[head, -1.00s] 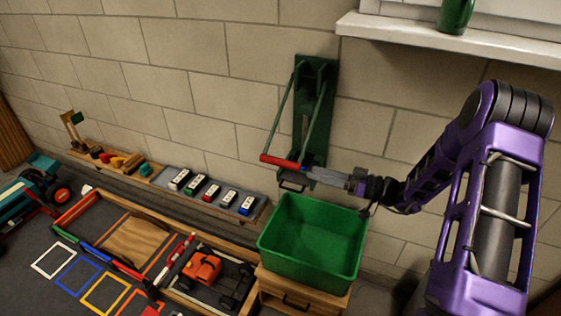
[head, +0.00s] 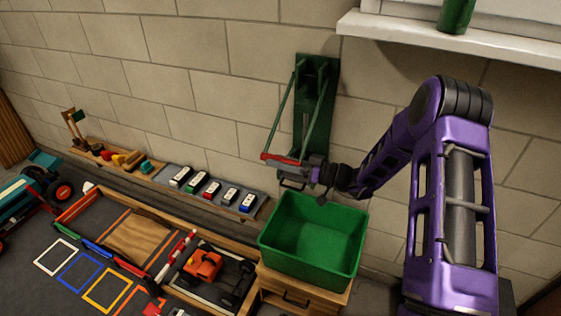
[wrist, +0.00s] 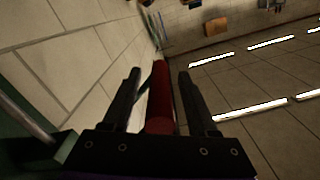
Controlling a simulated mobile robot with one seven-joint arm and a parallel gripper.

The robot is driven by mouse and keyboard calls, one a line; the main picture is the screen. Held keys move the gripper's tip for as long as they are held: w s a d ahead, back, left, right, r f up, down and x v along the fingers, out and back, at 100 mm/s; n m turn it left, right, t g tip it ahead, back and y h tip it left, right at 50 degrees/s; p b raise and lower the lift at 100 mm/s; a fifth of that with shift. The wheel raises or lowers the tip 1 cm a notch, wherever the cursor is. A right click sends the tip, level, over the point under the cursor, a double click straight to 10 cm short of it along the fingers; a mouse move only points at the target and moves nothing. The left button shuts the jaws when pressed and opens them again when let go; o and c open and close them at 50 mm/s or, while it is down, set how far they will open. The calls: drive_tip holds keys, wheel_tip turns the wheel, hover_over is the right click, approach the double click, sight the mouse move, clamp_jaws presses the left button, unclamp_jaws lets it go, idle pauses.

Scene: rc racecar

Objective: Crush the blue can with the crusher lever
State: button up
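The green can crusher (head: 322,110) is mounted on the block wall, its two long lever arms reaching down and forward to a red crossbar handle (head: 279,159). My gripper (head: 301,173) is at the right part of this handle. In the wrist view, the red handle (wrist: 159,105) lies between the two black fingers of my gripper (wrist: 159,72), with a visible gap on each side, so the fingers are open around it. I cannot make out a blue can in either view; the inside of the crusher is dark and partly hidden.
A green bin (head: 315,240) stands on a wooden cabinet (head: 285,285) below the handle. A window sill (head: 450,40) with a green can (head: 456,14) is at upper right. Toy cars line a low shelf at left, beside a framed floor area with an orange car (head: 205,264).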

clamp_jaws()
idle(1.3)
